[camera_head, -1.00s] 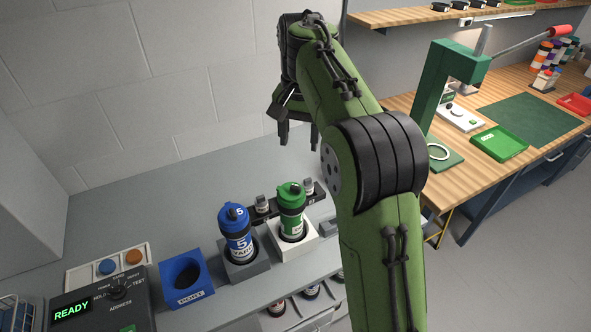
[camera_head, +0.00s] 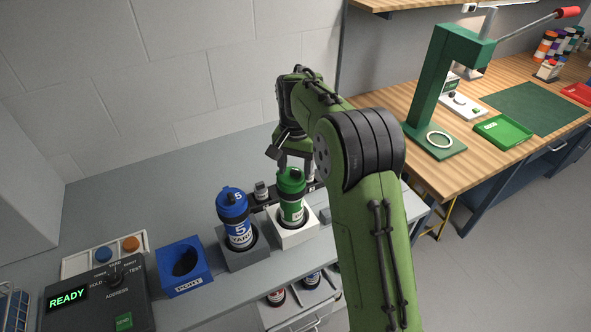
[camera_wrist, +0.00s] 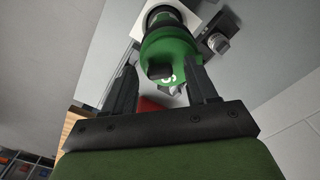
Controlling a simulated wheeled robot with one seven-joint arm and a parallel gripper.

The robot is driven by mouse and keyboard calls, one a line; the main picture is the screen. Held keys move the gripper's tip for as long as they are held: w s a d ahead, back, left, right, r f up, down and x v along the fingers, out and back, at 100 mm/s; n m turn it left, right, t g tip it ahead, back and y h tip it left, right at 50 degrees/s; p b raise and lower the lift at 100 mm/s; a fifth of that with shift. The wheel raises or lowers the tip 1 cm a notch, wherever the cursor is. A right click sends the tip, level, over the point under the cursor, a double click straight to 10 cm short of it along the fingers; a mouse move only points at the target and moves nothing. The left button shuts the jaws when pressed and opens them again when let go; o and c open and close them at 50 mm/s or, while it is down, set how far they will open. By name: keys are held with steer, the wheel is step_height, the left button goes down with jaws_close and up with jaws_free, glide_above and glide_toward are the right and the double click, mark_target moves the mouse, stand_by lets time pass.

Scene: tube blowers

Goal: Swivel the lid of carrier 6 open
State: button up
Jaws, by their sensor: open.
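The green carrier (camera_head: 291,206) stands upright in a white block holder (camera_head: 297,236), its green lid on top. In the wrist view its green lid (camera_wrist: 165,48) faces me, with a dark raised latch or tab and a white digit that is hard to read. My gripper (camera_head: 295,167) is just above and around this lid in the head view. In the wrist view my gripper (camera_wrist: 161,70) is open, one finger on each side of the lid's near part. I cannot tell whether the fingers touch it.
A blue carrier (camera_head: 236,222) marked 5 stands in a grey holder left of the green one. Further left are a blue port box (camera_head: 184,271) and a control box (camera_head: 97,298) reading READY. A dark rail (camera_head: 262,203) with small fittings runs behind. A green press (camera_head: 437,95) stands on the wooden bench.

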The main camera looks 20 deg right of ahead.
steer(key=shift+f, duration=0.15)
steer(key=c, duration=1.1)
steer(key=shift+o, duration=0.2)
